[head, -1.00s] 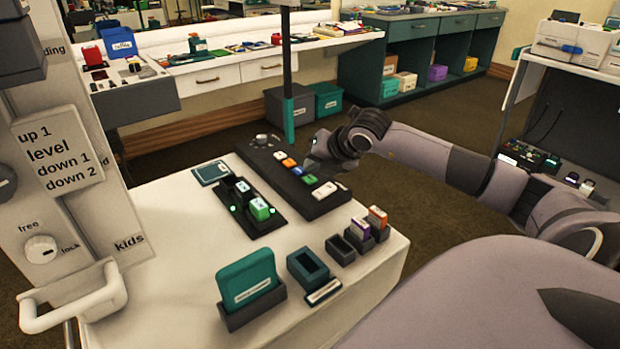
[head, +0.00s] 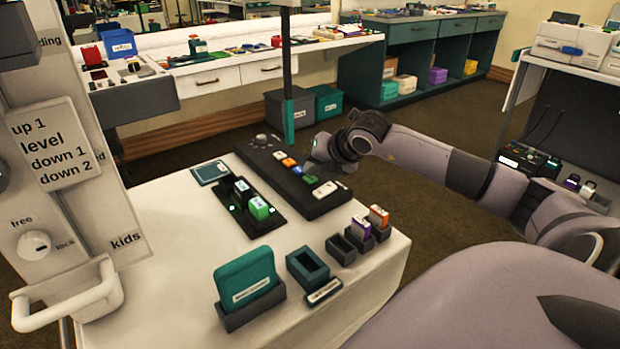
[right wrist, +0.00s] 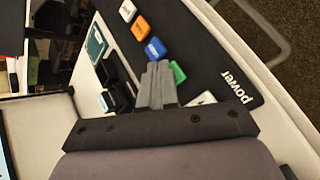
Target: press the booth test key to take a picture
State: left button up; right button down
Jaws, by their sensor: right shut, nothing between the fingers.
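The black key console (head: 315,208) lies along the far right edge of the white table, with a row of white, orange (head: 288,162), blue (head: 297,169), green (head: 310,179) and wide white (head: 323,189) keys. I cannot read which is the test key. My right gripper (head: 314,166) is shut and empty, just above the console by the blue and green keys. In the right wrist view its fingertips (right wrist: 158,66) overlap the space between the blue key (right wrist: 155,48) and green key (right wrist: 178,72); I cannot tell whether they touch. My left gripper is out of view.
A black holder with green and dark blocks (head: 259,207) stands left of the console. A thin post (head: 289,90) rises behind the table.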

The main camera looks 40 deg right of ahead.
aim_at(314, 179)
jog(key=shift+f+b, duration=0.35)
jog(key=shift+b, duration=0.05)
dwell(0.6)
jog(key=shift+r+p, duration=0.4)
jog(key=shift+r, duration=0.4)
jog(key=shift+r+p, duration=1.4)
jog(key=shift+r, duration=1.15)
jog(key=shift+f, duration=0.1)
